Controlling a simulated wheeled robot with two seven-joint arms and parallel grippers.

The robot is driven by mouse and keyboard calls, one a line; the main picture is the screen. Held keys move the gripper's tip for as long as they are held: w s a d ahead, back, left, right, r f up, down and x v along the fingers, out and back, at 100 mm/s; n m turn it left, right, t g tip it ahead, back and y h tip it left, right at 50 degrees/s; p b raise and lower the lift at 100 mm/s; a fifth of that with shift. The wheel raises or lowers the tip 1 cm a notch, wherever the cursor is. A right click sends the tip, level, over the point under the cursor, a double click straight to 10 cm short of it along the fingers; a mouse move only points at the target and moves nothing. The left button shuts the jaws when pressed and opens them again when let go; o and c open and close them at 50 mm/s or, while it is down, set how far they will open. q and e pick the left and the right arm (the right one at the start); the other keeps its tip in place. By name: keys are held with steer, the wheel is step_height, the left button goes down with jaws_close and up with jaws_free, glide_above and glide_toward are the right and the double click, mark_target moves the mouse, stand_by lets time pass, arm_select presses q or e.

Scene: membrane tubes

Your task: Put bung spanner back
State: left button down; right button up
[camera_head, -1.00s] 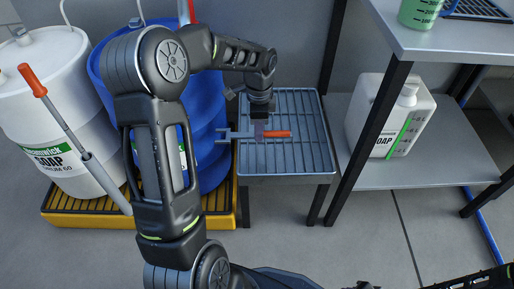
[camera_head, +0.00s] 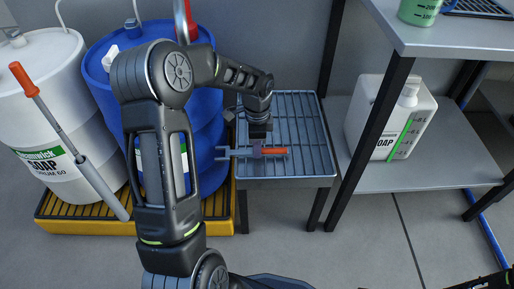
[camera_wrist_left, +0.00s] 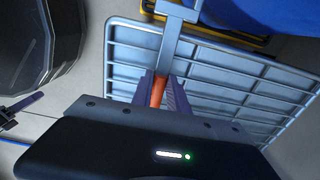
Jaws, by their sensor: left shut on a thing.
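The bung spanner (camera_head: 274,151) has an orange-red handle and a grey forked head that points left in the head view. It lies level at the front of the grated stand (camera_head: 309,125), its head reaching past the stand's left edge. My left gripper (camera_head: 257,150) comes down from above and is shut on the spanner near the join of handle and shaft. In the left wrist view the orange handle (camera_wrist_left: 158,92) shows between the purple fingers, and the grey shaft runs up beyond them. Whether the spanner touches the grate is hard to tell.
A blue drum (camera_head: 205,104) and a white soap drum (camera_head: 50,95) stand on a yellow spill pallet (camera_head: 215,220) at left. A drum pump (camera_head: 62,130) leans there. A steel shelf (camera_head: 440,165) with a white jug (camera_head: 391,115) is at right.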

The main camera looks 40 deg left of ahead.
arm_select(q)
steer(key=c, duration=1.8)
jaws_free()
steer(key=shift+f, duration=0.15)
steer(key=o, duration=0.5)
step_height(320, 180, up, 12)
steer(key=p, duration=0.4)
steer(key=shift+r, duration=0.2)
